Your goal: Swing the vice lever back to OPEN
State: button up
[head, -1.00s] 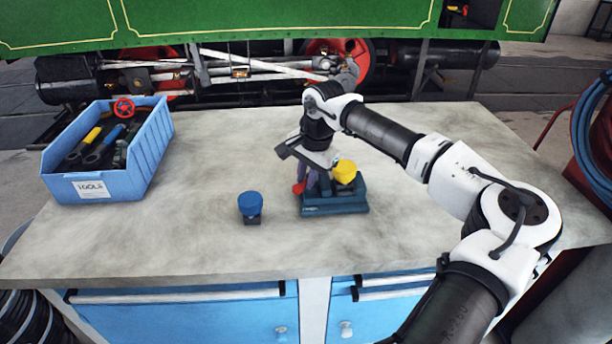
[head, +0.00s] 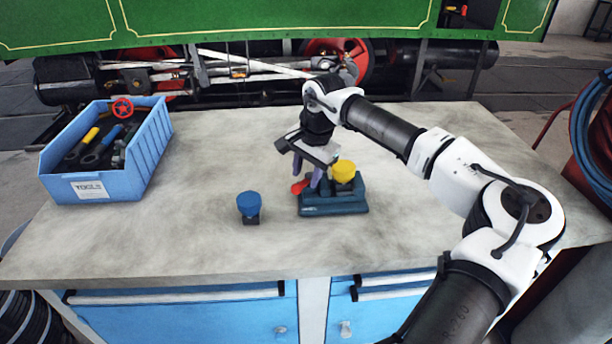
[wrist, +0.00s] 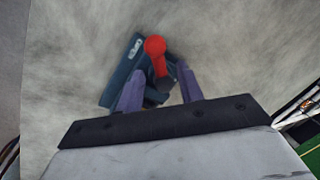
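The vice (head: 335,206) is a dark teal block on the bench, right of the middle in the head view. It also shows in the wrist view (wrist: 116,84). Its lever has a red handle (head: 299,187), pointing left in the head view; the red ball end (wrist: 155,47) is clear in the wrist view. A yellow round-topped piece (head: 343,171) sits at the vice's top. My gripper (head: 307,172), with purple fingers, is above the lever side. The fingers are apart, with the lever's lower part between them in the wrist view (wrist: 160,88). Contact cannot be told.
A blue round-topped piece (head: 249,205) on a dark base stands left of the vice. A blue tool bin (head: 110,185) is at the bench's left. The bench top (head: 190,230) is otherwise clear. A green steam tram (head: 230,22) stands behind.

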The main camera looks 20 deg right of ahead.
notch_tip(320, 180, up, 12)
jog(key=s+d+b, duration=0.1)
jog(key=s, duration=0.1)
jog(key=shift+d+r+b, duration=0.15)
jog(key=shift+r+b, duration=0.05)
jog(key=shift+b, duration=0.2)
